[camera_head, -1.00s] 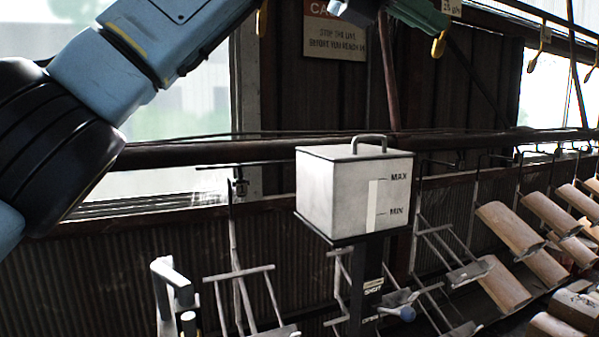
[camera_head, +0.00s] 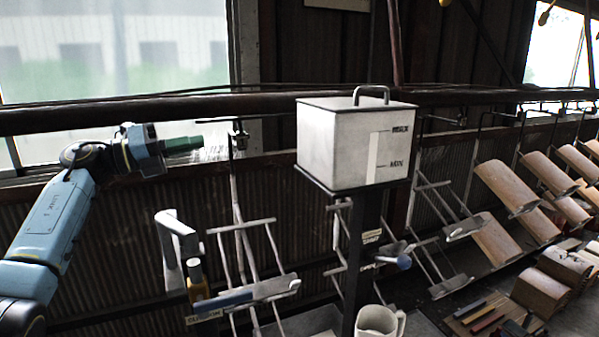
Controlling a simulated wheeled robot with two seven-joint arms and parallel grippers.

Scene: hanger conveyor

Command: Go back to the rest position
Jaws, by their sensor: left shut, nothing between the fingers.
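My left gripper (camera_head: 198,144) is at the left of the head view, at the end of my blue arm. Its green fingers point right and are closed together, with nothing held. My right gripper is out of view.
A white tank (camera_head: 335,150) with a top handle stands on a dark post. A mug (camera_head: 380,322) is below it. Metal hanger frames (camera_head: 245,292) hang at centre left, and hangers with curved brown pieces (camera_head: 505,187) at right. A tray of tools (camera_head: 478,318) lies lower right.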

